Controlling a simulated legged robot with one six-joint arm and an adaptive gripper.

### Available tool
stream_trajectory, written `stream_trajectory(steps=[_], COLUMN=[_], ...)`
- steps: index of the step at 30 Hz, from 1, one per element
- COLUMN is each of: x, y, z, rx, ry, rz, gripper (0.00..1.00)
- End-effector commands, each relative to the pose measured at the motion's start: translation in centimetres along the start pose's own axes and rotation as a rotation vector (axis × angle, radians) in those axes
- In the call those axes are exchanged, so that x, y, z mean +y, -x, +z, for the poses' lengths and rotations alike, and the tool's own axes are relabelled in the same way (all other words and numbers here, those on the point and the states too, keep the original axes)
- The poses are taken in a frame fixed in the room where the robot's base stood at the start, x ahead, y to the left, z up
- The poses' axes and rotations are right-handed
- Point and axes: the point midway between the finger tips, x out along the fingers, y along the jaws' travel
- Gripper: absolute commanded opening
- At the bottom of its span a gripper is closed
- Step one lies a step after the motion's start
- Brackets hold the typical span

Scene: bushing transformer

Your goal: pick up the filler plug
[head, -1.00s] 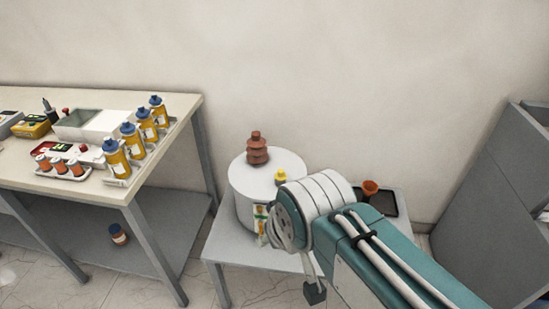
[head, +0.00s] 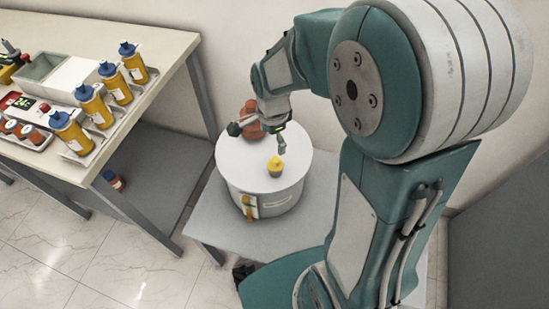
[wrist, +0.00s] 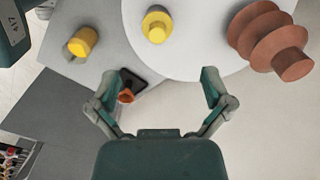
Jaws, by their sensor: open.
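The yellow filler plug (head: 275,166) stands on top of the white drum-shaped transformer (head: 253,205). In the wrist view the plug (wrist: 156,24) is at the top, on the white lid, beyond my fingertips. The reddish-brown ribbed bushing (head: 250,116) stands on the same lid, partly hidden by my gripper in the head view. In the wrist view the bushing (wrist: 272,42) is at the upper right. My gripper (head: 258,127) is above the lid near the bushing, apart from the plug. In the wrist view my gripper (wrist: 160,75) is spread open with nothing between its fingers.
The drum stands on a low grey table (head: 208,226). A workbench (head: 170,62) with several yellow bottles stands left. A wall is behind.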

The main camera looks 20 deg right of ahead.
Motion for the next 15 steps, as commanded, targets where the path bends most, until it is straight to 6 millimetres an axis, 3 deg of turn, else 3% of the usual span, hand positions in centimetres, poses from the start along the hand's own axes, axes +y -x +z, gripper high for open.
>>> stream_trajectory(steps=[15], x=[0.0], y=[-6.4], z=[-0.6], rx=[-0.009], ry=[-0.058], rz=[0.019], gripper=[1.0])
